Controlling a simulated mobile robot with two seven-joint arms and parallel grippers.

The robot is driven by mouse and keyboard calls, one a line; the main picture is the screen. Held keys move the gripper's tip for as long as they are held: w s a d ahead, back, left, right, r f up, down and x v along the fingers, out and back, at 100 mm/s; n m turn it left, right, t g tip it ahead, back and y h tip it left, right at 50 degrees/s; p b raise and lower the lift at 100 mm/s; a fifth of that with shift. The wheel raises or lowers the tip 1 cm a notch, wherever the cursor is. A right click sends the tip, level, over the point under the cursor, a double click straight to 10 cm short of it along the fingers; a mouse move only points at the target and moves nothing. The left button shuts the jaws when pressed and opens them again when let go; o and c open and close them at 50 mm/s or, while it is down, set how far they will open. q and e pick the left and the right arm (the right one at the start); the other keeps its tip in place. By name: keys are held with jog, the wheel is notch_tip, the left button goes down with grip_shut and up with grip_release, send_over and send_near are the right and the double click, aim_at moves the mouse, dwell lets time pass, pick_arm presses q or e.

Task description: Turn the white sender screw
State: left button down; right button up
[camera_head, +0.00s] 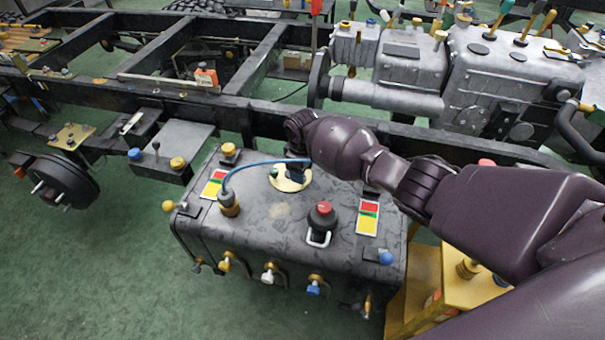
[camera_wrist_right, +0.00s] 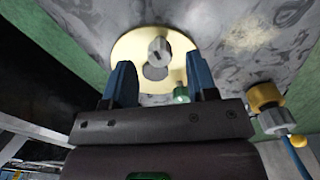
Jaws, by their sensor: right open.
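The sender screw (camera_wrist_right: 159,50), a pale grey-white slotted knob, stands at the middle of a round cream plate (camera_wrist_right: 124,47) on the dark tank (camera_head: 262,232). In the head view the cream plate (camera_head: 290,184) shows on the tank's top, but my right arm and hand hide most of the screw. My right gripper (camera_wrist_right: 160,78) is open, its two blue fingers apart and pointing towards the plate. In the wrist view the screw lies beyond and between the fingertips, with no clear contact. My left gripper is not in view.
A blue cable runs from a brass fitting (camera_head: 229,204) past the plate. A red-topped black cap (camera_head: 321,214) and red-green-yellow labels (camera_head: 368,217) are nearby on the tank. Several valves line its front. A black chassis rail (camera_head: 235,108) runs behind; green floor is open at lower left.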

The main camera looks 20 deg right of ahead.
notch_tip(320, 180, up, 7)
jog(key=shift+f+p, duration=0.1)
jog(key=shift+p, duration=0.75)
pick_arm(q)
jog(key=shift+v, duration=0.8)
pick_arm(e)
jog(key=shift+r, duration=0.9)
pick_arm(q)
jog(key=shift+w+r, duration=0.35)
